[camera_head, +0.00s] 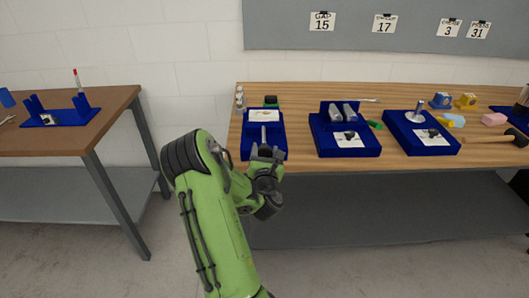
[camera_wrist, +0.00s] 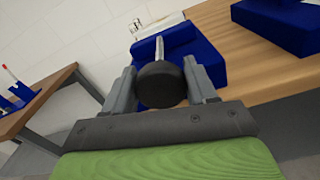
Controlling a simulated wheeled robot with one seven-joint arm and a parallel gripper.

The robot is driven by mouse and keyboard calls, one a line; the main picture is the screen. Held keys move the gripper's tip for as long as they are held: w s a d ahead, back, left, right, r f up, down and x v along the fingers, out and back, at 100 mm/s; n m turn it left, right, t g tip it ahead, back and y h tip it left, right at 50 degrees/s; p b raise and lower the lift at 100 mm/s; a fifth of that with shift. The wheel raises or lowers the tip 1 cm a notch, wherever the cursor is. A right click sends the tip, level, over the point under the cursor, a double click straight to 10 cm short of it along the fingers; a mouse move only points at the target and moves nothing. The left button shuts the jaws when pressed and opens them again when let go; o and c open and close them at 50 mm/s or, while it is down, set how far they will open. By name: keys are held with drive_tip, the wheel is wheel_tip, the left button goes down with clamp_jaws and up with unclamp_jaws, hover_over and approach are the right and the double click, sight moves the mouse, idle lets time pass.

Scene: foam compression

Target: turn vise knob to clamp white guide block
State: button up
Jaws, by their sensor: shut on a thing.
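The vise is the blue fixture (camera_head: 247,141) at the left end of the long table, with a metal screw rod (camera_head: 263,131) running toward me. In the wrist view the rod (camera_wrist: 159,48) ends in a round black knob (camera_wrist: 160,86). My gripper (camera_head: 265,153) is at the near end of the fixture, and in the wrist view its two fingers (camera_wrist: 160,88) are shut on the knob from both sides. A white piece (camera_head: 264,115) lies at the fixture's far end; I cannot tell whether it is the guide block or a card. The clamping faces are not clear.
Two more blue fixtures (camera_head: 318,144) (camera_head: 396,130) stand to the right on the wooden table (camera_head: 300,96). A hammer (camera_head: 490,137) lies farther right. Small bottles (camera_head: 240,99) stand behind left. A second table (camera_head: 105,101) is at the left, with a floor gap between.

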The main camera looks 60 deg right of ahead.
drive_tip(key=m, duration=0.6)
drive_tip(key=shift+s+d, duration=0.1)
drive_tip(key=m, duration=0.6)
drive_tip(key=shift+s+f+m, duration=0.1)
drive_tip(key=shift+f+m, duration=0.1)
drive_tip(key=shift+m, duration=0.2)
drive_tip(key=m, duration=0.6)
drive_tip(key=shift+f+p, duration=0.15)
drive_tip(key=shift+p, duration=0.15)
drive_tip(key=m, duration=0.6)
drive_tip(key=shift+f+m+p, duration=0.15)
drive_tip(key=shift+m+p, duration=0.15)
drive_tip(key=shift+m, duration=0.1)
drive_tip(key=m+p, duration=0.1)
drive_tip(key=m, duration=0.9)
drive_tip(key=m+p, duration=0.1)
drive_tip(key=m, duration=0.1)
drive_tip(key=shift+w+a+f+m, duration=0.1)
drive_tip(key=shift+w+a+m, duration=0.1)
drive_tip(key=shift+w+m, duration=0.15)
drive_tip(key=m+p, duration=0.1)
drive_tip(key=m, duration=0.5)
drive_tip(key=m+p, duration=0.1)
drive_tip(key=m, duration=0.4)
drive_tip(key=shift+w+a+m, duration=0.1)
drive_tip(key=shift+m, duration=0.25)
